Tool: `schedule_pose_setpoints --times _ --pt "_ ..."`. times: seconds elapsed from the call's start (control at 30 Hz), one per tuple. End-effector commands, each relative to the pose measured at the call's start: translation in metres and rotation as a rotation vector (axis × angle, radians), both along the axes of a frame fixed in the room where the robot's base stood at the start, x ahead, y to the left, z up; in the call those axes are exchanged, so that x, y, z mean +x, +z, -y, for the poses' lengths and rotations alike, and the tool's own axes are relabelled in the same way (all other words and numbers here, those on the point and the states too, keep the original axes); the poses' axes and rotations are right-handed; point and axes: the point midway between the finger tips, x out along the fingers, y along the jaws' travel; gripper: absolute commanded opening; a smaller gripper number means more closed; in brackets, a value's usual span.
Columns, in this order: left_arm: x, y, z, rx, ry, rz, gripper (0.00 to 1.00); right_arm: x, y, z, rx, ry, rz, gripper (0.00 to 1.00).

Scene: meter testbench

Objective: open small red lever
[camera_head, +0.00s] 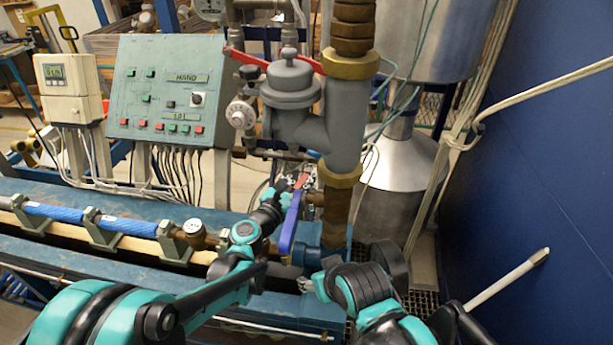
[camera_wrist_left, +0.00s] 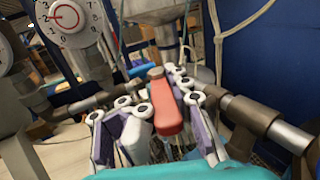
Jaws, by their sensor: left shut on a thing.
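The small red lever (camera_wrist_left: 168,112) lies between the fingers of my left gripper (camera_wrist_left: 165,105) in the left wrist view, with finger pads on both sides of it. In the head view, the left gripper (camera_head: 296,183) is at the pipework below the large grey valve, and only a small piece of the red lever (camera_head: 301,182) shows there. The gripper is shut on the lever. My right arm is at the lower middle right of the head view, and its jaw state is not clear.
A blue lever (camera_head: 291,222) hangs just in front of the left gripper. A larger red lever (camera_head: 247,58) sits above on the grey valve body (camera_head: 343,120). A dial gauge (camera_wrist_left: 68,16) is close by at upper left in the wrist view. A control panel (camera_head: 170,90) stands behind left.

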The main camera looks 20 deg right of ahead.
Motion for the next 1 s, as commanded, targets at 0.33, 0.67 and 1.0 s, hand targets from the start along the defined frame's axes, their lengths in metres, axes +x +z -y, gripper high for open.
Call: schedule_pose_setpoints --times 0.33,0.67,1.0 --pt "0.003 0.001 -0.002 -0.002 0.008 -0.001 0.38 0.000 0.000 0.000 0.000 0.000 0.000 0.58" --pt "0.001 0.000 -0.001 0.000 0.002 0.000 0.38 0.000 0.000 0.000 0.000 0.000 0.000 0.58" --pt "-0.022 0.000 -0.031 0.000 0.004 0.000 0.38 0.000 0.000 0.000 0.000 0.000 0.000 0.58"
